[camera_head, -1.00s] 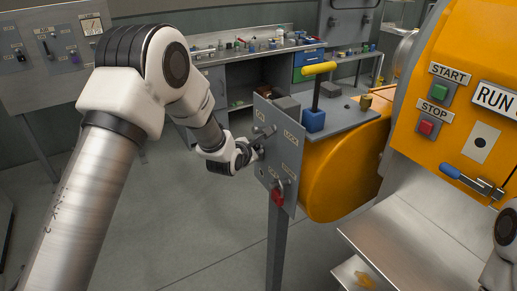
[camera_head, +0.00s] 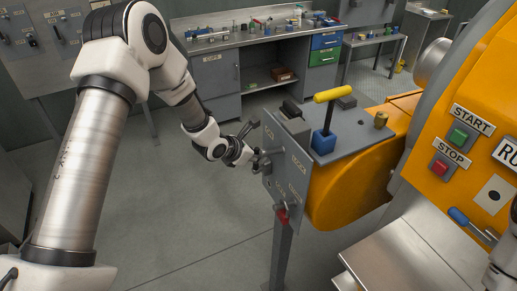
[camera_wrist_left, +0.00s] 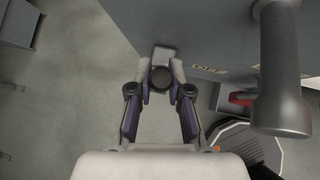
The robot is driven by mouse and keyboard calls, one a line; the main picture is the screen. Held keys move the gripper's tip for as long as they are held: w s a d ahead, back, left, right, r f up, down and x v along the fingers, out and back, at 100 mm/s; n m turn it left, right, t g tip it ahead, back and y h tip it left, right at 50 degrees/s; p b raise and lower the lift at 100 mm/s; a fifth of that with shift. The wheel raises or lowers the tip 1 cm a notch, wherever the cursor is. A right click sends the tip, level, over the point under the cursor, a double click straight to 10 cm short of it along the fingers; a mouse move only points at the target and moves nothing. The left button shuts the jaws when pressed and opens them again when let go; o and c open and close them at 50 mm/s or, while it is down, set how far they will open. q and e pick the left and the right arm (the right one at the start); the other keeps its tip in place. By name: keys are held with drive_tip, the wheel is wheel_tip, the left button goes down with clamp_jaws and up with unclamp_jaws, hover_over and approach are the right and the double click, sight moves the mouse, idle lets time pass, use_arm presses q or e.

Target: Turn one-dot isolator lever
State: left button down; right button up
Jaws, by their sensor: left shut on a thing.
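A grey upright panel (camera_head: 287,158) stands on a post and carries small levers and label plates. My left gripper (camera_head: 258,160) is at its left face. In the left wrist view, the fingers (camera_wrist_left: 161,78) are closed around a dark round lever end, with a grey block just beyond it. I cannot make out dots marking which lever this is. A thick grey cylindrical handle (camera_wrist_left: 282,75) sticks out from the panel to the right of the fingers. A red part (camera_head: 283,215) is low on the panel.
A yellow-handled lever (camera_head: 331,95) on a blue base (camera_head: 323,142) stands on the shelf behind the panel. The orange machine (camera_head: 440,140) with START and STOP buttons is at right. A cluttered workbench (camera_head: 205,50) is behind. Floor left of the panel is clear.

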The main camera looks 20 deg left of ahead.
use_arm(q)
drive_tip(key=c, duration=1.1)
unclamp_jaws()
drive_tip(key=v, duration=1.1)
drive_tip(key=shift+s+a+r, duration=0.2)
drive_tip(key=shift+s+r, duration=0.05)
drive_tip(key=shift+r, duration=0.05)
